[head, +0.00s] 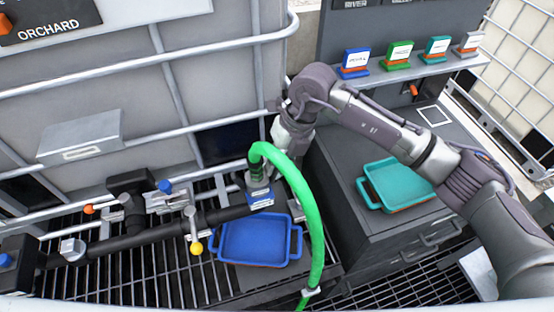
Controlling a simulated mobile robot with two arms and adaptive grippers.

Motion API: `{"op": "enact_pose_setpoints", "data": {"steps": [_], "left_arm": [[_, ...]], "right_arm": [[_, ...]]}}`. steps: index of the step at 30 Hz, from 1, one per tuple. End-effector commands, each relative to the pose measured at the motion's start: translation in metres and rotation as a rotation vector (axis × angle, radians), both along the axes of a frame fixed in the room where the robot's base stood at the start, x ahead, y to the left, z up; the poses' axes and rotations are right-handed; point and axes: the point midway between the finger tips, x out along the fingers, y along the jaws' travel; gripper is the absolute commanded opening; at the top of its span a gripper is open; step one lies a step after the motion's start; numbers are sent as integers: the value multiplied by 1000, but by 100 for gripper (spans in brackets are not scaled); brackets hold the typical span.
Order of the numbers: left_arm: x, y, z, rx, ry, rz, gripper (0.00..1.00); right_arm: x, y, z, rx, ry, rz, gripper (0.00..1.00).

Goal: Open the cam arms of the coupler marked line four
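A grey coupler (257,184) joins the end of a bright green hose (308,215) to the black manifold pipe (160,225). A blue label (261,198) sits at the coupler's front; its writing is too small to read. The coupler's cam arms cannot be made out clearly. My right gripper (287,140) is just behind and right of the hose's bend, above and to the right of the coupler. The hose partly hides its fingers, so I cannot tell whether they are open or touch anything. My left gripper is not in view.
A blue tray (218,240) lies in front of the coupler. A teal tray (364,190) rests on the dark cabinet (338,160) at right. A valve handle with a yellow ball (196,247) stands left of the blue tray. Caged tote bars (150,46) run behind. Several coloured tagged blocks line a shelf (420,70).

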Motion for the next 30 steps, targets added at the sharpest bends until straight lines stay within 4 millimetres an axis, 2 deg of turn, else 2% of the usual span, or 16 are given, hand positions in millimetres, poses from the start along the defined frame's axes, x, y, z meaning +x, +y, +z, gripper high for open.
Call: {"op": "enact_pose_setpoints", "data": {"steps": [10, 14, 15, 23, 30], "left_arm": [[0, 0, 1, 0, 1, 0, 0], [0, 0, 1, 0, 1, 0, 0], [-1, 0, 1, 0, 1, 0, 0], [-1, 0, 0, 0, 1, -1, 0], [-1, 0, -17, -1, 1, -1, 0]], "right_arm": [[0, 1, -5, -1, 0, 0, 22], [0, 1, -5, 0, 0, 0, 2], [0, 1, -5, 0, 0, 0, 0], [0, 1, -5, 5, 2, 0, 0], [1, -3, -11, 70, 21, -2, 0]]}}
